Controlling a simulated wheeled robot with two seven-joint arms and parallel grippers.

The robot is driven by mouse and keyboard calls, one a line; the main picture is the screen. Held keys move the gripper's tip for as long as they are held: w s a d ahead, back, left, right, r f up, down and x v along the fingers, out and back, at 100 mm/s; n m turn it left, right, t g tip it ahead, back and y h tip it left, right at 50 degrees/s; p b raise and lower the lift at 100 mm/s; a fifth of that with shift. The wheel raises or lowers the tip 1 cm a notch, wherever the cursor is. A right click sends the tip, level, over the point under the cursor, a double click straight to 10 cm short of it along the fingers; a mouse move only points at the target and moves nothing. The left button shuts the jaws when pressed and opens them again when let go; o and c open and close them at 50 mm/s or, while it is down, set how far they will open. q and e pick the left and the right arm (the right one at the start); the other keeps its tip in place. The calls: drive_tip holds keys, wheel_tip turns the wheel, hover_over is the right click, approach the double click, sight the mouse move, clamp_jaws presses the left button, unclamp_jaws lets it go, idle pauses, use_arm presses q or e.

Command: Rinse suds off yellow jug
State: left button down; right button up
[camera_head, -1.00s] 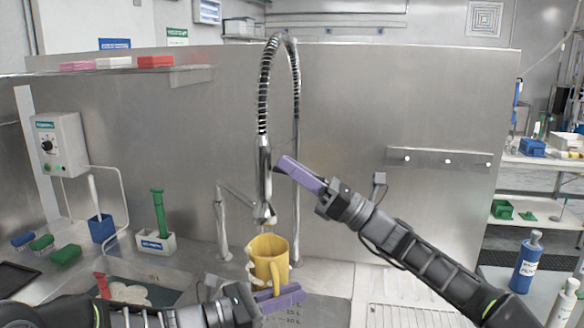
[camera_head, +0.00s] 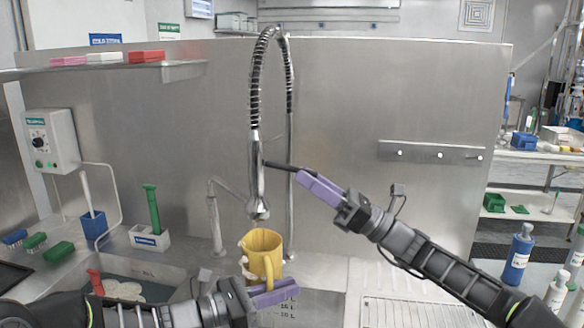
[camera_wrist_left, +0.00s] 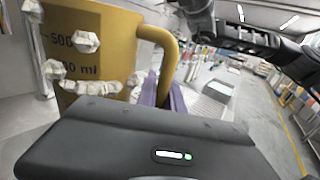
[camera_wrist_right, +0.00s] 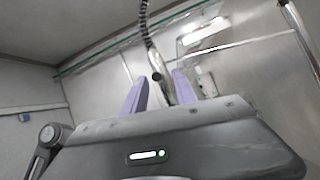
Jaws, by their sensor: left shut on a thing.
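The yellow jug (camera_head: 262,247) is upright below the nozzle of the spray tap (camera_head: 257,185). White suds clumps cling to its left side, and the left wrist view shows several (camera_wrist_left: 87,42) around its volume marks. My left gripper (camera_head: 272,292) is shut on the jug's handle (camera_head: 268,272), low at its right side. My right gripper (camera_head: 322,188) is to the right of the spray head, its fingers apart. The spray head's dark lever (camera_head: 280,166) reaches toward its fingertips; contact is unclear. In the right wrist view, the tap shows between the fingers (camera_wrist_right: 160,92). I see no water stream.
A sink (camera_head: 150,272) with a red-handled item lies left of the jug. A green-handled brush (camera_head: 152,210) in a white holder and a blue cup (camera_head: 94,225) stand behind it. A wire drying rack (camera_head: 395,312) lies at the right, below my right arm.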

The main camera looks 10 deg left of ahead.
drive_tip(key=v, duration=0.6)
drive_tip(key=shift+c, duration=0.8)
drive_tip(key=shift+w+d+r+t+h, duration=0.15)
drive_tip(key=shift+d+r+t, duration=0.05)
drive_tip(key=shift+d, duration=0.4)
drive_tip(key=shift+w+d+r+t+h, duration=0.1)
drive_tip(key=shift+d+r+t+h, duration=0.1)
drive_tip(key=shift+d, duration=0.35)
drive_tip(key=c, duration=0.3)
drive_tip(key=s+d, duration=0.1)
drive_tip(key=s+d+r+h, duration=0.1)
drive_tip(key=shift+d+m+t, duration=0.3)
clamp_jaws()
drive_tip(key=s+a+f+m+h, duration=0.2)
drive_tip(key=s+m, duration=0.3)
drive_tip(key=m, duration=0.5)
drive_tip(key=shift+s+f+t, duration=0.3)
drive_tip(key=shift+s+f, duration=0.05)
drive_tip(key=shift+f, duration=0.55)
